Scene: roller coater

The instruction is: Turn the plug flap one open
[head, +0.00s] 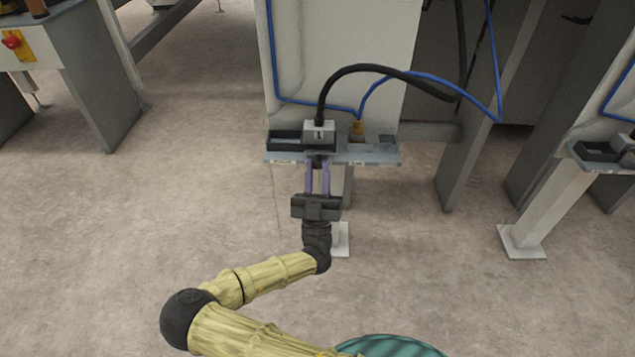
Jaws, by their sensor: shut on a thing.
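A grey plug (320,131) marked with a 1 stands at the middle of a grey shelf (375,156), with a thick black cable rising from its top. Plug flap one (318,161) shows as a small dark part at the shelf's front edge, just below the plug. My gripper (318,166) comes from below, its two purple fingers shut on this dark part. The fingertips partly cover the flap, and its exact angle cannot be told.
An open black socket box (284,141) is left of the plug, and a yellowish fitting (357,130) with a blue hose is right. The black cable (385,69) arches rightward. A similar shelf (603,160) stands far right. Floor on the left is clear.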

